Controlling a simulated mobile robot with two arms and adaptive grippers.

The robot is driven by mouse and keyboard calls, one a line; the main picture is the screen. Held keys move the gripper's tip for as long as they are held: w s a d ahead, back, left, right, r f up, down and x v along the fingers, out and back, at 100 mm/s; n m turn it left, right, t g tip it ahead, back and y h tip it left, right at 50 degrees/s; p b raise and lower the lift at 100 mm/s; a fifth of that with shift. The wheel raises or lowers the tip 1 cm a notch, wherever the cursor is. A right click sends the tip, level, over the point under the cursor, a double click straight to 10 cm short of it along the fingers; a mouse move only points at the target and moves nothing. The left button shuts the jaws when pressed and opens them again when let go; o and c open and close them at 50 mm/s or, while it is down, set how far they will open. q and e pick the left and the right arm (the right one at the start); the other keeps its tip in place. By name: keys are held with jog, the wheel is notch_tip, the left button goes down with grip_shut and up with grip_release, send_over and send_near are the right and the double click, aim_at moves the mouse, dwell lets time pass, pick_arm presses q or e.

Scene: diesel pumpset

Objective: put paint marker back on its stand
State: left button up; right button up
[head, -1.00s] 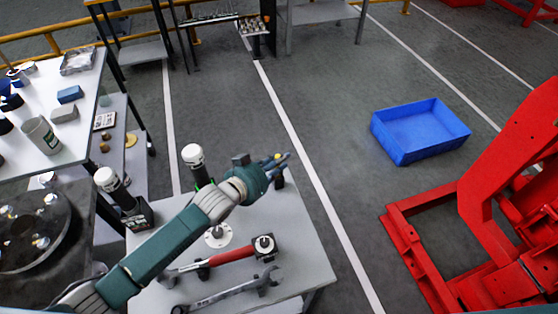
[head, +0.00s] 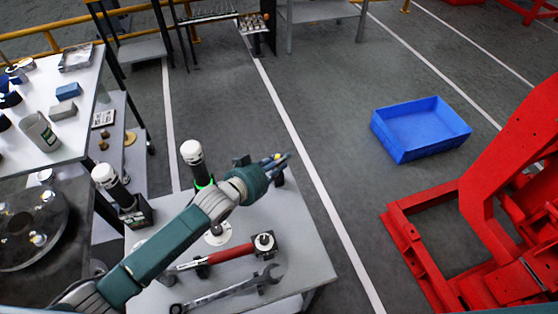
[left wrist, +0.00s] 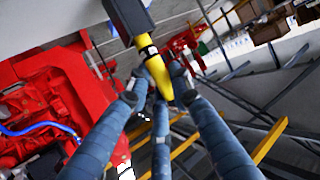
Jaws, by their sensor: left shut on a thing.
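The yellow paint marker (left wrist: 158,77) is between the fingers of my left gripper in the left wrist view. My left gripper (left wrist: 160,98) is shut on it. In the head view my left gripper (head: 283,160) is over the far right corner of the grey table, with a bit of yellow between its fingers. A dark block (left wrist: 128,18), which looks like the stand, meets the marker's upper end in the left wrist view. A dark piece (head: 279,180) shows just below the gripper in the head view. I cannot tell whether the marker is seated in the stand.
On the grey table (head: 300,235) are a red-handled hammer (head: 232,253), a wrench (head: 232,289) and a dark cylinder with a white top (head: 193,158). A blue crate (head: 403,156) and a red frame (head: 420,255) stand on the floor to the right.

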pick_arm(q)
jog(key=shift+f, duration=0.2)
jog(key=o, duration=1)
jog(key=shift+o, duration=0.2)
jog(key=v, duration=1.2)
jog(key=shift+r, duration=0.1)
